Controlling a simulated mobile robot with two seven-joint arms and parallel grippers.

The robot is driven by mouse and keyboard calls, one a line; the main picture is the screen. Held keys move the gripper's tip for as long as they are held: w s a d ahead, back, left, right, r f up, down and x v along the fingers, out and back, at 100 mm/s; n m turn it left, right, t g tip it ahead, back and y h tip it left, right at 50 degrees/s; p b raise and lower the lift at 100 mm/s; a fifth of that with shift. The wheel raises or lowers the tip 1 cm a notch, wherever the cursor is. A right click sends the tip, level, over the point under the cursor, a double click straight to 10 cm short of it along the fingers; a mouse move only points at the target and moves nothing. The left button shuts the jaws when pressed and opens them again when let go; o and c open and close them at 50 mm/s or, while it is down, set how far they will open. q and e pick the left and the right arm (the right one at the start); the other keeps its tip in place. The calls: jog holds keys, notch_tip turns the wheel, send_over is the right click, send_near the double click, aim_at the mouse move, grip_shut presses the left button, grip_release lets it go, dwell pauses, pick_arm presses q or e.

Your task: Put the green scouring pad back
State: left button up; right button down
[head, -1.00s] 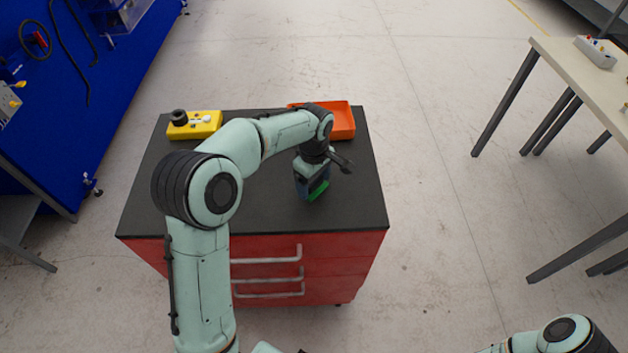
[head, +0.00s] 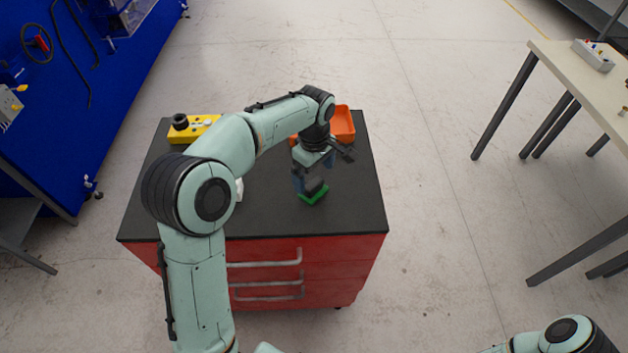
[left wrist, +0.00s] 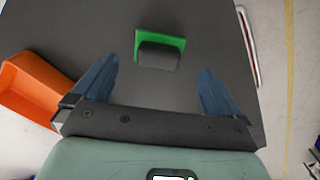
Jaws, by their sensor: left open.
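The green scouring pad (head: 314,197) has a dark grey block on top, and it seems to lie flat on the dark top of the cabinet, right of its middle. It also shows in the left wrist view (left wrist: 176,42), beyond the fingertips. My left gripper (head: 313,173) is open and empty just above and behind the pad. In the left wrist view its two blue fingers (left wrist: 157,82) stand wide apart, with the pad's block ahead of the gap. My right gripper is out of view.
An orange tray (head: 343,124) stands at the cabinet's back right edge, partly hidden by my left arm. A yellow box with a black knob (head: 196,128) is at the back left. A white item (head: 239,189) shows partly beside my arm. The front right top is clear.

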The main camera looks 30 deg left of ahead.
aim_at(314, 185)
pick_arm(q)
notch_tip(314, 185, up, 7)
jog(key=shift+f+p, duration=0.2)
jog(key=shift+p, duration=0.2)
jog(key=shift+f, duration=0.1)
